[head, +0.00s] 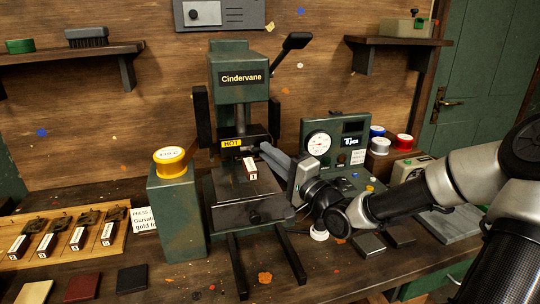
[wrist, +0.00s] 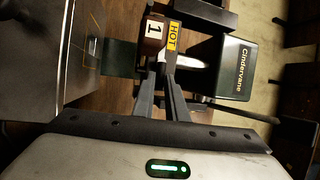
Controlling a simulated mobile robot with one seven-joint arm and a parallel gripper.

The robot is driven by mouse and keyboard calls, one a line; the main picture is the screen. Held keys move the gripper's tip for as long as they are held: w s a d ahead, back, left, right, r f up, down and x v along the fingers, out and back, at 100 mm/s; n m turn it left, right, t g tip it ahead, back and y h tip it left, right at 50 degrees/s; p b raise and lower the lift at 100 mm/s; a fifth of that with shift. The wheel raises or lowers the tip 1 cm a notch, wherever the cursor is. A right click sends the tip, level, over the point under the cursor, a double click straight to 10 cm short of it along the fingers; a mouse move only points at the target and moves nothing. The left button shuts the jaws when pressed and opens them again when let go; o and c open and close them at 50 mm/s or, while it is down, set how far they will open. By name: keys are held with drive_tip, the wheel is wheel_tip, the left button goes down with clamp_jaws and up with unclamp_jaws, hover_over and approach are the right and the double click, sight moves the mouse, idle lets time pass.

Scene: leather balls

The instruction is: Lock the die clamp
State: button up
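The green Cindervane press (head: 238,65) stands in the middle of the bench and also shows in the wrist view (wrist: 238,70). A dark red-brown die marked 1 (head: 250,168) sits just under the yellow HOT label (head: 232,143); the die (wrist: 154,30) and label (wrist: 173,37) are side by side in the wrist view. My gripper (head: 264,150) reaches in from the right, its fingertips (wrist: 166,66) close together beside the die and the heated head. I cannot tell whether they touch or grip anything. I cannot make out the clamp part itself for certain.
A wooden rack (head: 65,240) of several dies lies at far left. A gauge box (head: 336,138) stands behind my arm. The press lever (head: 292,44) points up right.

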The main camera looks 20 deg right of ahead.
clamp_jaws()
